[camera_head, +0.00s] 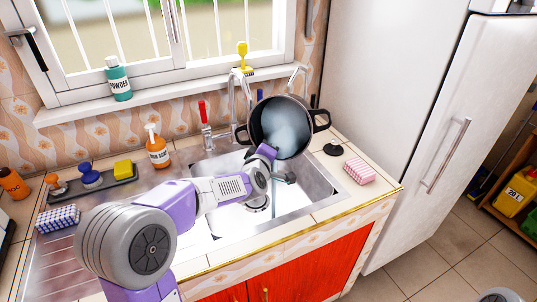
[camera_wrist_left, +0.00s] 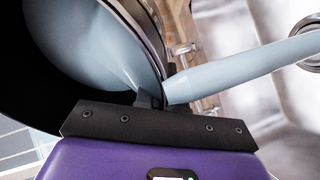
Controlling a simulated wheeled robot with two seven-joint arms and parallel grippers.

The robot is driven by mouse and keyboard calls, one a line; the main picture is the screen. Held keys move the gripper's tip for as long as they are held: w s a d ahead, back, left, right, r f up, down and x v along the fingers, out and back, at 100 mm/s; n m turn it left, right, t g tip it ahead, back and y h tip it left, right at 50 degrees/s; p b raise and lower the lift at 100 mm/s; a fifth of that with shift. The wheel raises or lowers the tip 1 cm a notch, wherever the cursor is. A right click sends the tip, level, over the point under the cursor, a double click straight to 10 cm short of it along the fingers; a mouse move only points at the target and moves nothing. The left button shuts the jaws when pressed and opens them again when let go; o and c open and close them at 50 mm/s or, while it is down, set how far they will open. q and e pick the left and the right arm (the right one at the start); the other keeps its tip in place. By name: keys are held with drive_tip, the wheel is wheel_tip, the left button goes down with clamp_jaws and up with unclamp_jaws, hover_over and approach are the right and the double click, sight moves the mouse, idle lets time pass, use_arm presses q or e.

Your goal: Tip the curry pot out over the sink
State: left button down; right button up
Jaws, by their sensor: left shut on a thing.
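The dark pot (camera_head: 268,118) hangs over the back of the sink (camera_head: 317,190), strongly tilted with its mouth facing me. A pale blue-grey liquid (camera_head: 283,133) shows inside it. My left gripper (camera_head: 268,152) is shut on the pot at its lower rim. In the left wrist view, the pot (camera_wrist_left: 40,85) fills the upper left, above the gripper (camera_wrist_left: 155,122). A pale blue stream (camera_wrist_left: 235,72) runs from the rim towards the drain (camera_wrist_left: 312,62). The exact grip contact is partly hidden. My right gripper is out of view.
A black stopper (camera_head: 333,148) and pink sponge (camera_head: 359,171) lie on the right counter. The fridge (camera_head: 400,110) rises beyond.

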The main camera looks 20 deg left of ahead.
sight(283, 125)
use_arm(q)
drive_tip(key=shift+w+f+t+b, duration=0.1)
drive_tip(key=shift+w+t+b, duration=0.35)
drive_tip(key=shift+b, duration=0.75)
drive_tip(key=shift+w+a+t, duration=0.1)
drive_tip(key=shift+a+t, duration=0.05)
drive_tip(key=shift+t, duration=0.2)
drive_tip(key=shift+w+f+t+p, duration=0.1)
drive_tip(key=shift+w+t+p, duration=0.15)
drive_tip(key=shift+t+p, duration=0.05)
drive_tip(key=shift+w+f+t+y, duration=0.1)
drive_tip(key=shift+w+t+y, duration=0.2)
drive_tip(key=shift+t, duration=0.1)
drive_tip(key=shift+w+r+n+t+y, duration=0.1)
drive_tip(key=shift+w+n+t+y, duration=0.1)
drive_tip(key=shift+w+t, duration=0.6)
drive_tip(key=shift+w+r+n+t+y, duration=0.1)
drive_tip(key=shift+w+n+t, duration=0.2)
drive_tip(key=shift+t, duration=0.8)
